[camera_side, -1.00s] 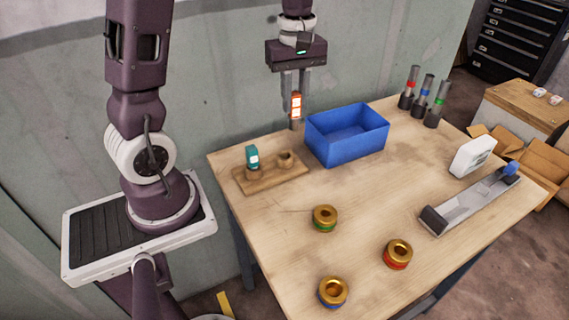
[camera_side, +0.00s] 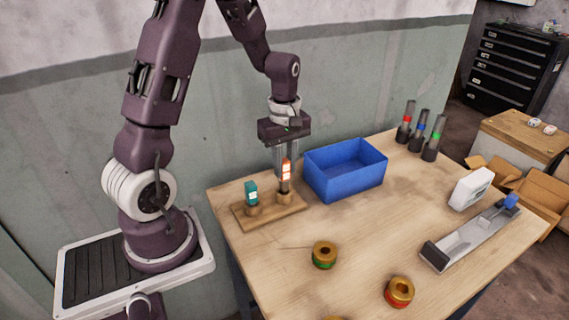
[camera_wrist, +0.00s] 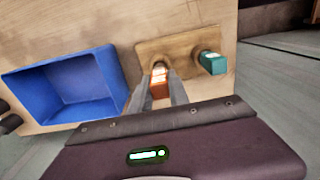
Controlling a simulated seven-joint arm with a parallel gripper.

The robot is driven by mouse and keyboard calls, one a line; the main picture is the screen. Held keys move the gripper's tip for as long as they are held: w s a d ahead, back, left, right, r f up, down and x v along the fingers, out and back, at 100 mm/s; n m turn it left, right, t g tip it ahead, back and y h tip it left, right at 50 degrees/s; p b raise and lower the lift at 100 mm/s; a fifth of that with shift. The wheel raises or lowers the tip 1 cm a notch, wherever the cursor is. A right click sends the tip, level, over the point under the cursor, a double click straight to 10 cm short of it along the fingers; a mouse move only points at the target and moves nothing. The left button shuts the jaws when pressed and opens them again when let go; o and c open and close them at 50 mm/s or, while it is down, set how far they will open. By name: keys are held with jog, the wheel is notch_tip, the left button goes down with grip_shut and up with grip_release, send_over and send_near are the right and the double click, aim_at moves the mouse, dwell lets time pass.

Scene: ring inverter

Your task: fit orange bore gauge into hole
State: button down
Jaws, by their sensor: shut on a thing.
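The orange bore gauge (camera_side: 286,170) is upright between the fingers of my gripper (camera_side: 286,172), which is shut on it. Its lower end meets the right-hand socket (camera_side: 285,198) of the wooden holder (camera_side: 268,213); how deep it sits in the hole I cannot tell. In the wrist view the orange gauge (camera_wrist: 160,82) shows between the two fingertips (camera_wrist: 160,86), over the holder (camera_wrist: 187,43), and it covers the hole. A teal gauge (camera_side: 251,194) stands in the holder's left socket; it also shows in the wrist view (camera_wrist: 213,63).
A blue bin (camera_side: 346,174) stands close to the right of my gripper. Gold rings (camera_side: 324,254) with coloured bands lie nearer the front. Three dark cylinders (camera_side: 421,136) stand at the back right. A white device (camera_side: 471,188) and a grey fixture (camera_side: 470,235) are at the right.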

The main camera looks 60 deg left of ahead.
jog(key=shift+f, duration=0.5)
jog(key=c, duration=1.3)
grip_release()
jog(key=shift+o, duration=0.2)
notch_tip(320, 180, up, 13)
jog(key=s+d+r+m+t, duration=0.2)
jog(key=s+d+r+m, duration=0.1)
jog(key=s+d+m, duration=0.4)
jog(key=s+d+r+m+t, duration=0.3)
jog(key=s+d+m, duration=0.5)
jog(key=m, duration=0.3)
jog(key=shift+s+d+t, duration=0.25)
jog(key=shift+s+t, duration=0.05)
jog(key=shift+s, duration=0.15)
